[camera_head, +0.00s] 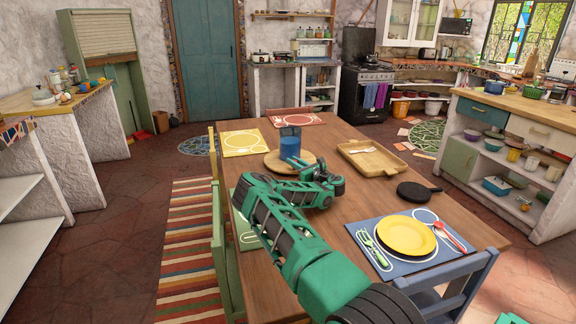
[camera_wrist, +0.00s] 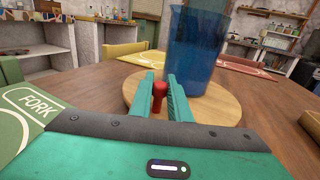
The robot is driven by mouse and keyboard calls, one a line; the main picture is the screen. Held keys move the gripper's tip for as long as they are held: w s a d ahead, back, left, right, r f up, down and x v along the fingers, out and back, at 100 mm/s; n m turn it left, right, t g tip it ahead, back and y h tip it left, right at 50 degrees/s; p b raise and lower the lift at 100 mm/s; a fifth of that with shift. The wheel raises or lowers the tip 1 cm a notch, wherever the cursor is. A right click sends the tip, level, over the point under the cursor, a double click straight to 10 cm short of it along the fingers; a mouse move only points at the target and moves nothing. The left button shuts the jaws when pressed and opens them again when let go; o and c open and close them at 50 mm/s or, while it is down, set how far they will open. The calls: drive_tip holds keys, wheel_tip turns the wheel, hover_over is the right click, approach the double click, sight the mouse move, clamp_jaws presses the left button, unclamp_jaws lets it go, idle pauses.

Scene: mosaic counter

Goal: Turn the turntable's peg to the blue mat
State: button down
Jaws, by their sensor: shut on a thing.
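The turntable (camera_head: 272,162) is a round wooden disc on the table, also in the wrist view (camera_wrist: 222,108). A blue see-through pitcher (camera_head: 290,146) stands on it; the wrist view shows it behind the fingers (camera_wrist: 196,50). The red peg (camera_wrist: 159,96) stands near the turntable's edge on my side. My gripper (camera_wrist: 160,80) is shut on the peg, one green finger on each side. In the head view my gripper (camera_head: 301,165) hides the peg. The blue mat (camera_head: 360,229) lies at the table's near right, under a yellow plate (camera_head: 406,236).
A yellow mat (camera_head: 242,143), a red mat (camera_head: 297,120) and a green mat (camera_head: 238,220) mark other sides. A wooden tray (camera_head: 371,160) and black pan (camera_head: 414,192) lie right of the turntable. A green fork and red spoon flank the plate. Chairs surround the table.

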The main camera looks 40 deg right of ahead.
drive_tip(key=shift+s+d+r, duration=0.1)
drive_tip(key=shift+d+r, duration=0.15)
drive_tip(key=shift+d, duration=0.35)
idle(0.4)
drive_tip(key=c, duration=1.7)
unclamp_jaws()
drive_tip(key=shift+f, duration=0.1)
drive_tip(key=shift+o, duration=0.2)
drive_tip(key=shift+s+f, duration=0.1)
drive_tip(key=shift+s, duration=0.05)
drive_tip(key=s, duration=1)
drive_tip(key=shift+s, duration=0.2)
